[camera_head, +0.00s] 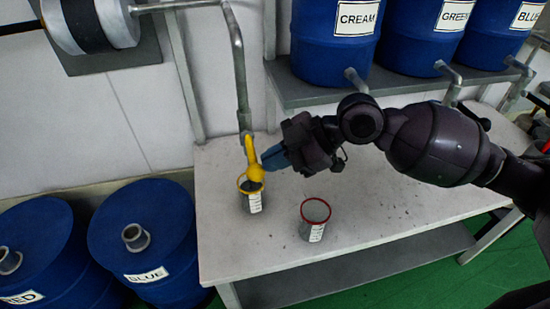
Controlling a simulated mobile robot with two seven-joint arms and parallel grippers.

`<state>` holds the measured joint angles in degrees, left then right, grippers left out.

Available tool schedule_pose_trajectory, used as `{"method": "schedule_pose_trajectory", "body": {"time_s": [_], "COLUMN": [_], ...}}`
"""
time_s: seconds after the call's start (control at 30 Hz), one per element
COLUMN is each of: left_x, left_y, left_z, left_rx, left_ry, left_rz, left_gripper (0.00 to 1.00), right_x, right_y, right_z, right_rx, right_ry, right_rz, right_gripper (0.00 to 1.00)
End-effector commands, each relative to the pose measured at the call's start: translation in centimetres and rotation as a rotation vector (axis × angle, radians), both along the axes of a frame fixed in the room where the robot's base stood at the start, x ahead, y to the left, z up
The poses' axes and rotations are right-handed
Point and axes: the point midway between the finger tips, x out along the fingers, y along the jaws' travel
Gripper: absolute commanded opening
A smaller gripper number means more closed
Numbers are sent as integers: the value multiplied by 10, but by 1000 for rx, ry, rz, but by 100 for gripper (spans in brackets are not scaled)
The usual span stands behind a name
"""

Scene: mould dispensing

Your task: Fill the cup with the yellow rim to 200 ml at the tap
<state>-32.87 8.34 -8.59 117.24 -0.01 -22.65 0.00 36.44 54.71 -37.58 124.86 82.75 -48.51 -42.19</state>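The cup with the yellow rim (246,204) stands upright on the white table, below the tap (245,122). It is grey with a white scale label; how full it is cannot be read from here. The tap's yellow handle (251,152) hangs down, and its round end overlaps the cup's rim in the picture. My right gripper (272,158) reaches in from the right, its blue fingertips beside the handle's lower end. Whether they touch it, or are open or shut, I cannot tell. My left gripper is not in view.
A cup with a red rim (315,212) stands on the white table (370,205), right of the yellow-rimmed cup. Blue drums labelled CREAM (335,50), GREEN (425,45) and BLUE (505,25) stand on a shelf behind. More blue drums (145,235) stand at the lower left.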

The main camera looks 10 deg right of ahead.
Motion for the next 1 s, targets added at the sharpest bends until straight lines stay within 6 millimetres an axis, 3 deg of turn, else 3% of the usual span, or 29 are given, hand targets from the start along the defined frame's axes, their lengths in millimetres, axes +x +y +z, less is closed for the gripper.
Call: {"method": "schedule_pose_trajectory", "body": {"time_s": [0.17,0.63,1.0], "left_x": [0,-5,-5], "left_y": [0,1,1], "left_z": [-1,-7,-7], "left_rx": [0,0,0], "left_ry": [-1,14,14], "left_rz": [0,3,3], "left_gripper": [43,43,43], "right_x": [1,-11,-13], "right_y": [0,-55,-63], "right_z": [0,36,41], "right_rx": [1,-1,1], "right_ry": [-1,-1,0], "right_rz": [-1,-2,0], "right_gripper": [0,0,0]}}
